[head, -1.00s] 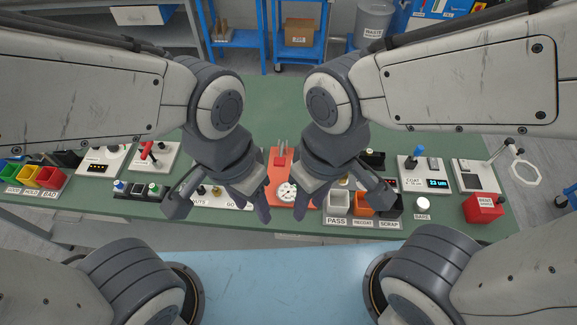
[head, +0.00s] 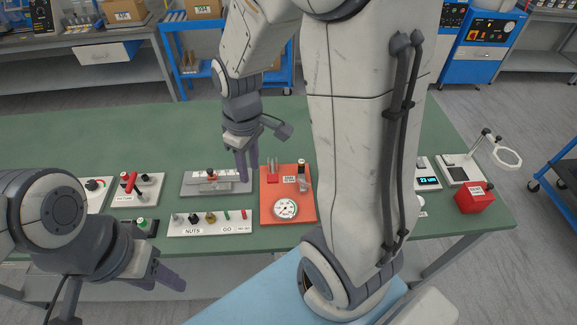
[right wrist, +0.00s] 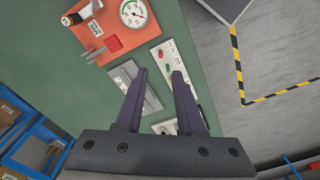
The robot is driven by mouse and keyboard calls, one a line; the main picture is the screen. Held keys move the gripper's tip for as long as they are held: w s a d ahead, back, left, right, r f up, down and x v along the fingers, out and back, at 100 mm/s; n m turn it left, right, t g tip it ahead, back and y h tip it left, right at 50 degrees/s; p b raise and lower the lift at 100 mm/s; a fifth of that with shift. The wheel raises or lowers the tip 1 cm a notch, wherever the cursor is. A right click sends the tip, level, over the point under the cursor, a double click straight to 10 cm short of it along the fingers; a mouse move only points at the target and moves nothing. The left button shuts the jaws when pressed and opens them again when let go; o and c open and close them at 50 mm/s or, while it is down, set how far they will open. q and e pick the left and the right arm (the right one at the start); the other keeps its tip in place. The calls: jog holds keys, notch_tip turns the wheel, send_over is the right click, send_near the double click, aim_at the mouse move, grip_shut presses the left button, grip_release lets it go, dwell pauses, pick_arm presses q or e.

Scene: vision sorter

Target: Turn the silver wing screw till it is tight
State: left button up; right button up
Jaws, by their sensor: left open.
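I cannot pick out the silver wing screw for certain at this size. A grey plate (head: 190,189) on the green bench carries a silvery block and a small dark and red knob (head: 211,174). My right gripper (head: 249,178) is open and empty, pointing down near this plate's right end, beside the red-orange gauge plate (head: 268,214). In the right wrist view its fingers (right wrist: 159,75) stand apart, with the grey plate (right wrist: 121,78) partly hidden behind one finger. My left gripper (head: 170,278) is open and empty at the lower left, in front of the bench.
The gauge plate bears a round dial (head: 286,208) and upright pins. A white nuts strip (head: 205,230) with several studs lies at the front. A red box (head: 474,199) and a ring magnifier (head: 508,158) stand at the right. My right arm covers part of the bench.

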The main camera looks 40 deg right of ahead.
jog(key=w+d+f+m+b, duration=0.15)
jog(key=d+f, duration=0.35)
jog(key=d, duration=0.5)
send_over(303, 183)
notch_tip(303, 183, down, 3)
jog(key=f, duration=0.9)
jog(key=shift+s+d+f, duration=0.15)
jog(key=shift+s+d, duration=0.1)
jog(key=shift+s, duration=0.05)
jog(key=shift+f, duration=0.8)
grip_shut()
